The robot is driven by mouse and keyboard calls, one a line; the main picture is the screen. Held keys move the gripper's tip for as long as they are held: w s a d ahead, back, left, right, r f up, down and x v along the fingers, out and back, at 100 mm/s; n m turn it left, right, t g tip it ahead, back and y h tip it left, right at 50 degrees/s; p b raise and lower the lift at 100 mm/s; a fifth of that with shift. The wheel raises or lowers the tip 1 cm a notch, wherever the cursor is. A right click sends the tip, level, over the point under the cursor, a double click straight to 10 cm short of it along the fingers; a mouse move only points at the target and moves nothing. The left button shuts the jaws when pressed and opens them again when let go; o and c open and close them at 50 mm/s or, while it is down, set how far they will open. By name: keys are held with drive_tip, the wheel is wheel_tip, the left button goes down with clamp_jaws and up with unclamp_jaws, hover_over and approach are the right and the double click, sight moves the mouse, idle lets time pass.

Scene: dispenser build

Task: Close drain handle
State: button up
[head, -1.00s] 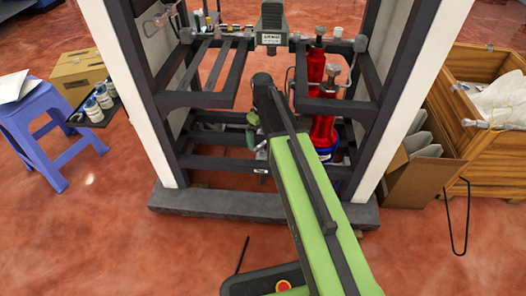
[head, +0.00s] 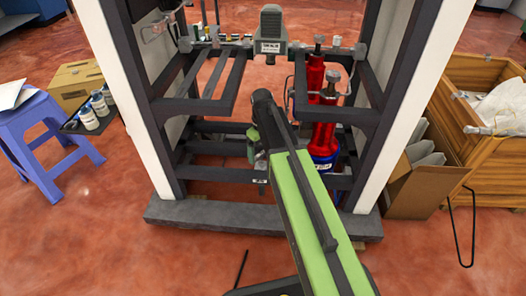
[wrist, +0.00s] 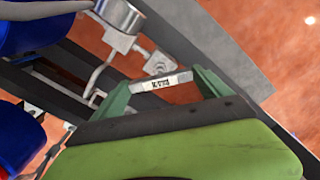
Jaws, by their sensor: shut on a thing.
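The drain handle (wrist: 163,82) is a small pale bar with a dark label, joined to grey metal pipework (wrist: 125,42). It lies between the two green fingers of my gripper (wrist: 163,88) in the wrist view, which are shut on it. In the head view my gripper (head: 253,146) is inside the lower part of the dark rack frame (head: 262,218), left of the red cylinder. My own arm hides part of this area, and the handle cannot be made out clearly there.
A red cylinder (head: 323,130) with a blue base stands right of my arm in the rack. A grey labelled valve box (head: 270,30) is above. A purple stool (head: 40,140) stands left; an open cardboard box (head: 425,185) and wooden crate (head: 490,130) stand right. Floor in front is mostly clear.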

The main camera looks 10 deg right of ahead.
sight(261, 153)
drive_tip(key=shift+m, duration=2.2)
drive_tip(key=m, duration=0.5)
drive_tip(key=shift+w, duration=0.1)
drive_tip(key=shift+m, duration=0.4)
drive_tip(key=o, duration=1.2)
drive_tip(key=shift+c, duration=0.2)
drive_tip(key=shift+r, duration=0.1)
wheel_tip(261, 153, up, 17)
drive_tip(key=p, duration=1.7)
drive_tip(key=shift+r, duration=0.2)
